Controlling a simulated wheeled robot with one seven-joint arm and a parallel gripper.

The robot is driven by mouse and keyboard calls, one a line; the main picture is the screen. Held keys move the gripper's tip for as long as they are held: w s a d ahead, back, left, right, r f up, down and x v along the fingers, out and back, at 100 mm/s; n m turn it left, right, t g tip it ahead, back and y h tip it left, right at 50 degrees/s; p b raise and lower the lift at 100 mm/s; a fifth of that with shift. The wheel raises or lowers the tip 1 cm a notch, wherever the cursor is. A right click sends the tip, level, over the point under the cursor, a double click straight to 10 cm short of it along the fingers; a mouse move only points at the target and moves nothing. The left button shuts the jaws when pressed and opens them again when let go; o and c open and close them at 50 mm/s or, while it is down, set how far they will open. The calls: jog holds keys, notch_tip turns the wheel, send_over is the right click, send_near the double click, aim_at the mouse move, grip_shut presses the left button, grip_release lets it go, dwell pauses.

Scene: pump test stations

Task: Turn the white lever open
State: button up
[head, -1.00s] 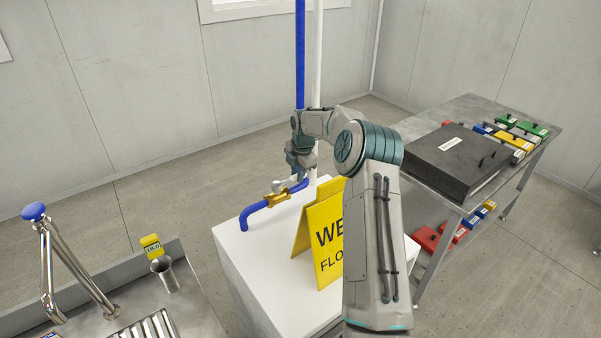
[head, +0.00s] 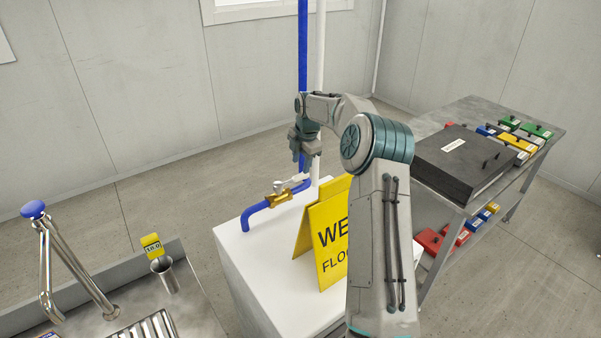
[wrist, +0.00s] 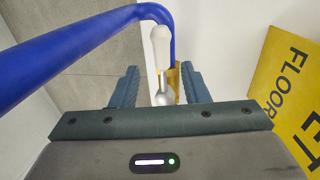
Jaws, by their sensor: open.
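The white lever (head: 281,186) sits on a brass valve (head: 278,197) in the blue pipe (head: 253,212) above the white cabinet. In the wrist view the lever (wrist: 160,48) runs roughly in line with the pipe stretch that holds the brass body (wrist: 177,84). My gripper (head: 302,163) points down above the pipe, a little behind and to the right of the valve, apart from the lever. In the wrist view its open fingers (wrist: 160,84) appear on either side of the lever, with nothing held. The lever's far end shows beyond the fingertips.
A yellow wet-floor sign (head: 325,235) stands on the white cabinet (head: 250,262), right of the valve. A vertical blue pipe (head: 302,50) and a white pipe (head: 319,60) rise behind my gripper. A metal cart (head: 545,135) stands right, a sink (head: 200,310) left.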

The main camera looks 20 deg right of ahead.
notch_tip(320, 180, up, 9)
jog(key=s+b, duration=0.1)
jog(key=shift+s+d+f, duration=0.2)
jog(key=shift+s, duration=0.1)
jog(key=shift+f, duration=0.1)
